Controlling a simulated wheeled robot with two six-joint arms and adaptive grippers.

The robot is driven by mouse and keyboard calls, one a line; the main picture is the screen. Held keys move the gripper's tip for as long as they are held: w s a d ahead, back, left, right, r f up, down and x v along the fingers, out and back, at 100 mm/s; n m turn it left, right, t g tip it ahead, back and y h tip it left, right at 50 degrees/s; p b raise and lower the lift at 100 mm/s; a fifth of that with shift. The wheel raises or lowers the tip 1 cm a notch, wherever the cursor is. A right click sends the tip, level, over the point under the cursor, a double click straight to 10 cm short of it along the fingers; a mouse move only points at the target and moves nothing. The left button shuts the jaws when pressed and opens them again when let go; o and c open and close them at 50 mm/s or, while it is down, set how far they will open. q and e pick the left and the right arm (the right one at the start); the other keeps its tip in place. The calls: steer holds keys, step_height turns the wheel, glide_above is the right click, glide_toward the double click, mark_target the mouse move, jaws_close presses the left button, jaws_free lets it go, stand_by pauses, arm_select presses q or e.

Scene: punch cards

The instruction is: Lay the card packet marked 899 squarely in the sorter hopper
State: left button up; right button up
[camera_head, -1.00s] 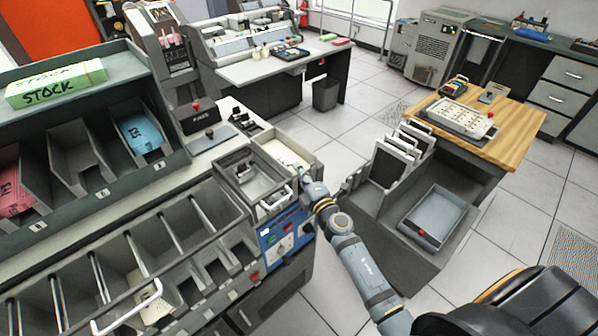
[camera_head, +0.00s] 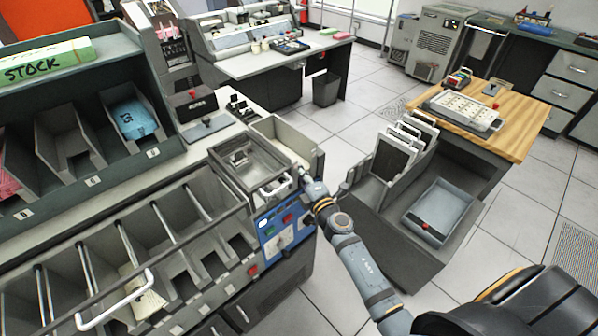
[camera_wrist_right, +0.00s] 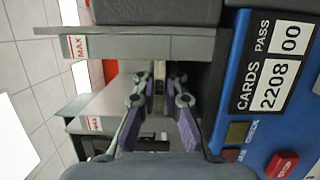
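The sorter hopper is probably the grey open-topped bay (camera_head: 252,165) at the right end of the sorter, above the blue control panel. A pale open box (camera_head: 291,147) adjoins it behind. My right gripper (camera_head: 303,174) is beside this bay's right edge. No marking 899 is readable. A blue packet (camera_head: 135,119) with unclear digits lies in a rack slot. My left gripper is out of view.
A green STOCK box (camera_head: 45,62) tops the rack, and pink cards (camera_head: 8,182) lie at left. Sorter pockets with a white handle (camera_head: 116,302) fill the front left; one holds cream cards (camera_head: 147,297). A cart with a grey tray (camera_head: 439,211) stands right. Floor between is clear.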

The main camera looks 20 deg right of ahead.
steer(key=o, duration=0.4)
steer(key=shift+o, duration=0.2)
steer(key=s, duration=0.7)
steer(key=shift+s+d, duration=0.25)
steer(key=shift+d, duration=0.1)
